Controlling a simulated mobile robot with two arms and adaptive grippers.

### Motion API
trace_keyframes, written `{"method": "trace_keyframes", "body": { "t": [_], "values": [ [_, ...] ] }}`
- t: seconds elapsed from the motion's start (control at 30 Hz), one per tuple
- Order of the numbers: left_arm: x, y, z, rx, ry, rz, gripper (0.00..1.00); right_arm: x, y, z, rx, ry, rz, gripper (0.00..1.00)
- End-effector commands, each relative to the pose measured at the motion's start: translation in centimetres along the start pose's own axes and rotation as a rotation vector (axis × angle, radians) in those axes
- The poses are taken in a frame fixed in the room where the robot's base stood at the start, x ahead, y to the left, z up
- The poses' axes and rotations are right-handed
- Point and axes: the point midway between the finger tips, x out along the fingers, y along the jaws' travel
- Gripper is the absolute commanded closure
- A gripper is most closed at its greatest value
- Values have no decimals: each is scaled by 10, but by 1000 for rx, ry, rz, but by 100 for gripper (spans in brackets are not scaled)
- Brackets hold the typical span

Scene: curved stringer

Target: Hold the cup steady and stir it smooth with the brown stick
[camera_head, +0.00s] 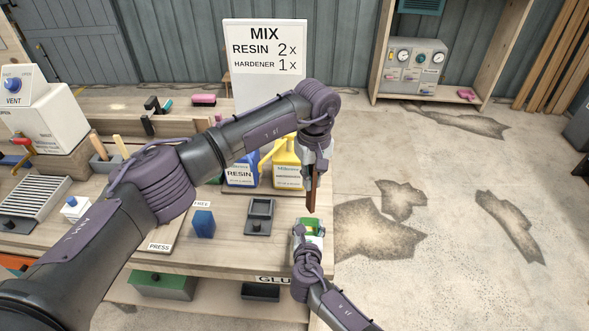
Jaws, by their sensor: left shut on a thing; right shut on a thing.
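My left gripper (315,170) points down near the table's right edge and is shut on the brown stick (313,197). The stick hangs nearly upright, and its lower end is just above the cup in the picture. The cup (313,239) is small, with green showing in its top; its lower part is hidden by my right gripper. My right gripper (306,240) comes up from the bottom and is shut on the cup. I cannot tell whether the cup rests on the table or is held above it.
Blue resin (241,172) and yellow hardener (287,165) containers stand behind my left arm. A sign (265,60) reads resin 2x, hardener 1x. Open floor (450,190) lies to the right.

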Motion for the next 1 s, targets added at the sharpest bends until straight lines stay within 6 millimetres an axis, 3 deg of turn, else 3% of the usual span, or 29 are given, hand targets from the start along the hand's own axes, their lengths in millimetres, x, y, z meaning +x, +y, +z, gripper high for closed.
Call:
{"method": "trace_keyframes", "body": {
  "t": [1.0],
  "values": [
    [78, -1, 0, 1, 0, -1, 100, 0, 0, -1, 0, 1, 1, 82]
  ]
}}
